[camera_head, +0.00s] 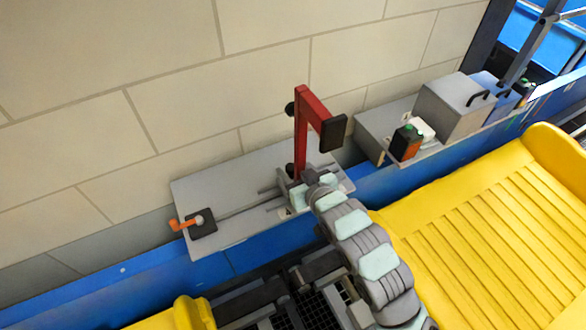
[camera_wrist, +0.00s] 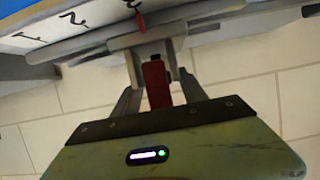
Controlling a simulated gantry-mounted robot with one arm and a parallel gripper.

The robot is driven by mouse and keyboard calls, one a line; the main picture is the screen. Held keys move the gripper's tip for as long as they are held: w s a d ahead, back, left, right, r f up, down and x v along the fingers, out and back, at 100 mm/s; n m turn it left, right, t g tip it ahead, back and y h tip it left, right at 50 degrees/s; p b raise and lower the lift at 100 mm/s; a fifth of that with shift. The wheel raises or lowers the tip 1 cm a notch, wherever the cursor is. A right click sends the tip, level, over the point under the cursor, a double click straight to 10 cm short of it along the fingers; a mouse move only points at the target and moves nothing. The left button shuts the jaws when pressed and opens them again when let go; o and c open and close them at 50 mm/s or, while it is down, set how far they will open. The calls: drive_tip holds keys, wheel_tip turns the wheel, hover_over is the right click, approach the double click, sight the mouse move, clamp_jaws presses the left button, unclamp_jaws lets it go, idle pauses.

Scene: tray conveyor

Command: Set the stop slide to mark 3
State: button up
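The red stop slide (camera_head: 301,130) stands on a grey rail plate (camera_head: 225,190) against the wall, with a black pad on its bent upper arm. My gripper (camera_head: 312,178) is low at its post. In the wrist view a red post (camera_wrist: 156,86) with a black end stands between the fingers of my gripper (camera_wrist: 160,75). Whether the fingers press on it is unclear. A white scale (camera_wrist: 72,20) shows marks 1, 2 and a partly cut-off 3 at the top edge. A small red pointer (camera_wrist: 141,22) lies in line with mark 3.
An orange lever (camera_head: 183,223) sits on a dark base at the plate's left end. A black-and-orange box (camera_head: 405,142) and a grey case (camera_head: 452,105) stand to the right. A yellow ribbed tray (camera_head: 490,220) lies at the front right, beside the blue conveyor edge (camera_head: 250,252).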

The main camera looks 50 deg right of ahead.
drive_tip(key=p+v, duration=0.4)
drive_tip(key=v, duration=0.7)
idle(0.3)
drive_tip(key=shift+f, duration=0.1)
idle(0.5)
